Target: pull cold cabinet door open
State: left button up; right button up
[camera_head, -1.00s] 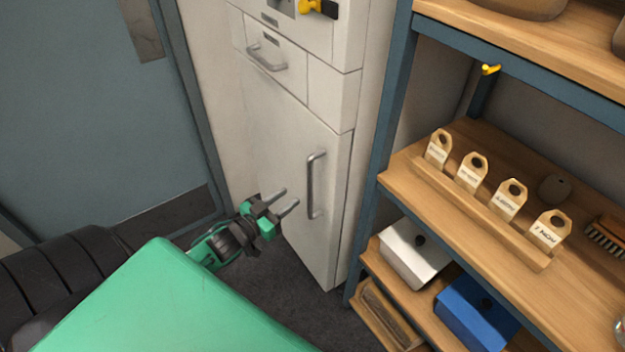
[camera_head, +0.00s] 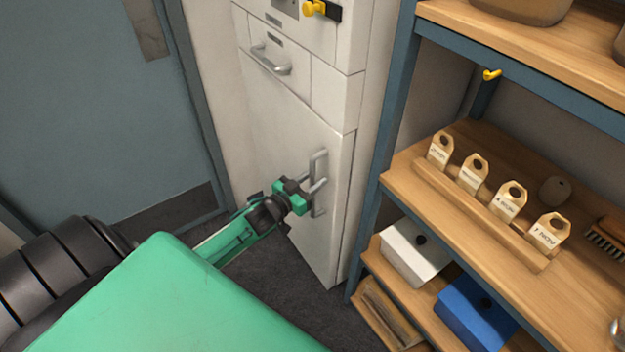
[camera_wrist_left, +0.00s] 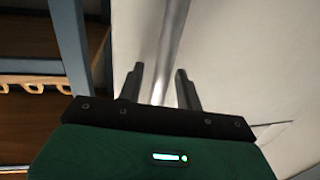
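The cold cabinet door (camera_head: 278,165) is a tall off-white panel and looks shut. Its vertical metal bar handle (camera_head: 318,164) is near the door's right edge. My left gripper (camera_head: 318,186) is at the handle, its two fingers reaching to the bar at about mid-height. In the left wrist view the handle (camera_wrist_left: 170,50) runs up between the two open fingers (camera_wrist_left: 161,85). A gap shows on each side of the bar, so the fingers look open around it rather than closed on it. My right gripper is not in view.
A drawer with a handle (camera_head: 270,62) and a yellow knob (camera_head: 315,8) are above the door. A blue-framed wooden shelf (camera_head: 400,160) stands close on the right, with tags, a white box (camera_head: 412,252) and a blue box (camera_head: 475,312). A blue-grey door (camera_head: 90,110) is at left.

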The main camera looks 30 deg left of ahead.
pick_arm(q)
grip_shut()
